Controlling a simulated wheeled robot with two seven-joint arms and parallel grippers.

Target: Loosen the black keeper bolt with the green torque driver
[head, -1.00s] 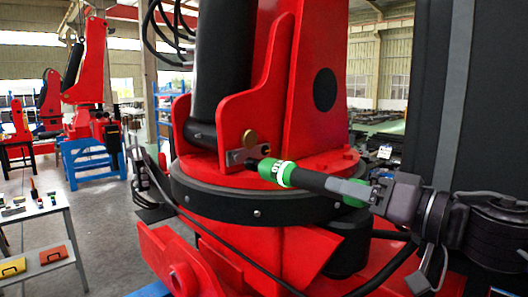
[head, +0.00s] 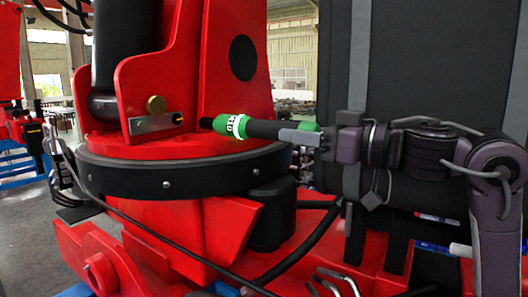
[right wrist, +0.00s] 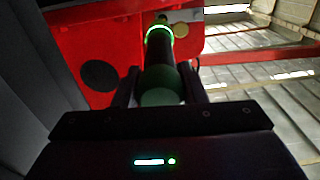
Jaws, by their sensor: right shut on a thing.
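My right gripper (head: 302,137) is shut on the green torque driver (head: 236,126), a black-bodied tool with green bands. The driver lies nearly level and points left. Its dark tip is a short gap to the right of the black keeper bolt (head: 178,118).
The black slewing ring (head: 185,175) of the red crane stand runs just below the driver. A large dark panel (head: 420,70) stands behind my right arm. A loose black cable (head: 310,243) and grey hooks (head: 335,282) are low in front.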

